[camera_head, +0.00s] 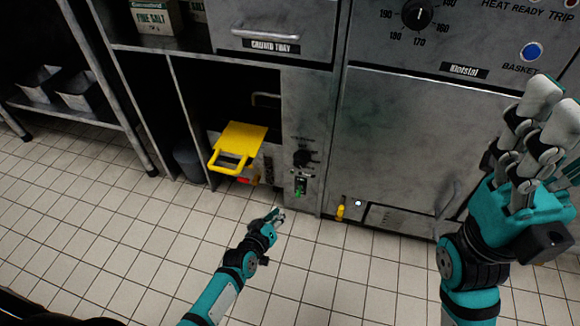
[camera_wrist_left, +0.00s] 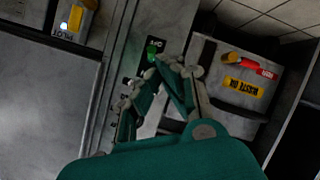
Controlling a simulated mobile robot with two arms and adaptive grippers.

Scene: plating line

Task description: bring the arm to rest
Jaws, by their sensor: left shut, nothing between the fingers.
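My left gripper (camera_head: 277,215) is teal and grey, at the end of the arm coming in from the bottom. It is shut and empty, held in front of the steel cabinet with floor tiles behind it in the head view. In the left wrist view, its fingers (camera_wrist_left: 158,68) come together with nothing between them, near a green-lit switch (camera_wrist_left: 152,48). That switch (camera_head: 300,187) is on the cabinet panel beyond the gripper in the head view. My right gripper (camera_head: 540,100) is raised at the right, with its grey fingers pointing up; its opening is unclear.
A yellow-handled part (camera_head: 238,140) juts from the open cabinet bay. A waste oil box (camera_wrist_left: 235,88) with a red-and-yellow handle shows in the left wrist view. A black knob (camera_head: 302,158) sits above the switch. Tiled floor (camera_head: 110,230) is clear at the left.

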